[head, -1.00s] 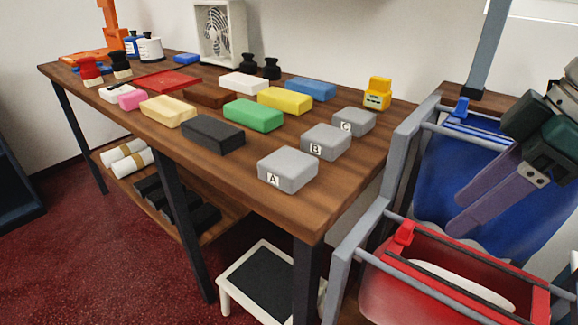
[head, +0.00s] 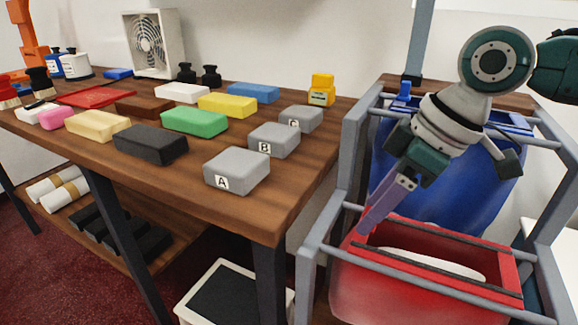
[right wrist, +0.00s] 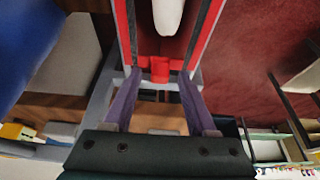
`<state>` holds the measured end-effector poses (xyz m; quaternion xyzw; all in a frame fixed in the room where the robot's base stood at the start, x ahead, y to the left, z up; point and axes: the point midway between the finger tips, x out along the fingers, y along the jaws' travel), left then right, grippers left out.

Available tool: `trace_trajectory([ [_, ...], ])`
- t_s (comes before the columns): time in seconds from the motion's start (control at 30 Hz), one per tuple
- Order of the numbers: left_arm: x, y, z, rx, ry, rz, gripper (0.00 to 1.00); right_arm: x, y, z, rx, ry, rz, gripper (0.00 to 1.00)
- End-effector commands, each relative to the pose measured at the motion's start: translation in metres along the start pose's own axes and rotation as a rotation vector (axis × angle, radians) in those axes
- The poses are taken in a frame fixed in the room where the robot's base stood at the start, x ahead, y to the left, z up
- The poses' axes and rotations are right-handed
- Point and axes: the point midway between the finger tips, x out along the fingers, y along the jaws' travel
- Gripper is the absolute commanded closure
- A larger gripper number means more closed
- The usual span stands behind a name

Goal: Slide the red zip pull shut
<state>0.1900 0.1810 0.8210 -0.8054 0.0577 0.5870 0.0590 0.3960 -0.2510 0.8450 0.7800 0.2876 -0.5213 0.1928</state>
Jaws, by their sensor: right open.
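The red bag (head: 395,298) hangs open in a grey frame, with a white item (head: 432,265) showing inside. In the right wrist view the red zip pull (right wrist: 160,68) sits at one end of the opening, between two parted dark zip strips. My right gripper (head: 364,226) is open and points down at that end of the bag. In the right wrist view its two purple fingers (right wrist: 160,80) lie either side of the pull, with gaps; contact cannot be told. The head view does not clearly show the pull behind the fingers. My left gripper is not in view.
A blue bag (head: 470,190) with a blue pull (head: 403,92) hangs behind the red one. Grey frame rails (head: 318,240) surround both bags. The wooden counter (head: 300,165) at left holds coloured blocks, grey blocks marked A, B, C, and a fan (head: 152,45).

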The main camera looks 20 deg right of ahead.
Motion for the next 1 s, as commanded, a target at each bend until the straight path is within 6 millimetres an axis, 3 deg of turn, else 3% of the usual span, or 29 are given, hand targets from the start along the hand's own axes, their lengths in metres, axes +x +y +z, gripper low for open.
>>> trace_trajectory([
  [0.17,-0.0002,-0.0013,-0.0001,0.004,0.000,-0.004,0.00,-0.0003,0.0001,-0.0001,0.000,0.000,0.000,0.44],
  [0.67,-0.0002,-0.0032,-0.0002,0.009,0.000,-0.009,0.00,-0.0005,0.0000,0.0001,0.000,0.000,0.000,1.00],
  [1.0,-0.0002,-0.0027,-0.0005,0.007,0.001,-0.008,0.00,-0.0006,0.0000,0.0000,0.000,0.000,0.000,1.00],
])
